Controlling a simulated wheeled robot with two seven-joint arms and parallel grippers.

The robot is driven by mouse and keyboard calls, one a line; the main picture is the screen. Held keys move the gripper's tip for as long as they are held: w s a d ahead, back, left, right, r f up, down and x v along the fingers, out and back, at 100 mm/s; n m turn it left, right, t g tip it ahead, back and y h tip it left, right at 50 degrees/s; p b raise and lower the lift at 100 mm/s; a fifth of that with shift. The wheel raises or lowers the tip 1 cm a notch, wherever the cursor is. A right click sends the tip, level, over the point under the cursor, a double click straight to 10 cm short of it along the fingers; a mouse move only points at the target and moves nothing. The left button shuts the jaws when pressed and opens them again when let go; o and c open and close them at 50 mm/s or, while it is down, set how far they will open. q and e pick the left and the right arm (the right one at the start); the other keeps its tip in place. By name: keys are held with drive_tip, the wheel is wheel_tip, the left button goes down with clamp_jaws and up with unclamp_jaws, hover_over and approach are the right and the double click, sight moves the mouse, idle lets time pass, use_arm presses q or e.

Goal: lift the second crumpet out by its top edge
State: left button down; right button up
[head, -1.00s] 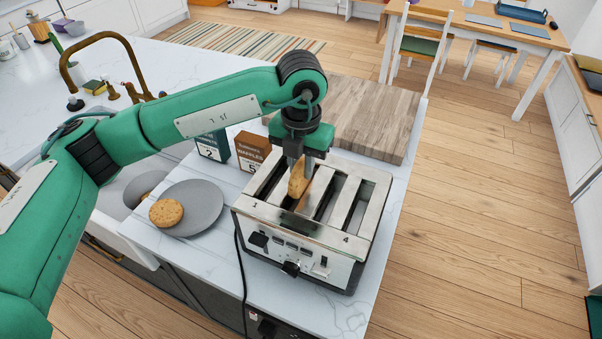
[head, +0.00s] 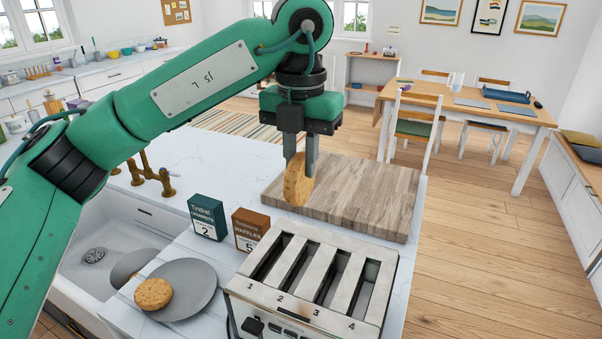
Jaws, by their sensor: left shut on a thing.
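My left gripper (head: 299,160) is shut on a crumpet (head: 298,186), holding it by its top edge. The crumpet hangs upright in the air, above and behind the toaster (head: 238,288) from this view, in front of the wooden board. The toaster has several slots with numbers on its top; the slots look empty from here. Another crumpet (head: 153,293) lies on the grey plate (head: 196,283) left of the toaster. My right gripper is not in view.
A green box (head: 206,218) marked 2 and a brown waffles box (head: 250,230) stand behind the toaster's left side. A wooden board (head: 375,195) lies on the counter behind it. The sink (head: 100,256) and brass tap (head: 150,178) are at the left.

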use_arm(q)
drive_tip(key=shift+r+p, duration=2.95)
drive_tip(key=shift+r, duration=1.7)
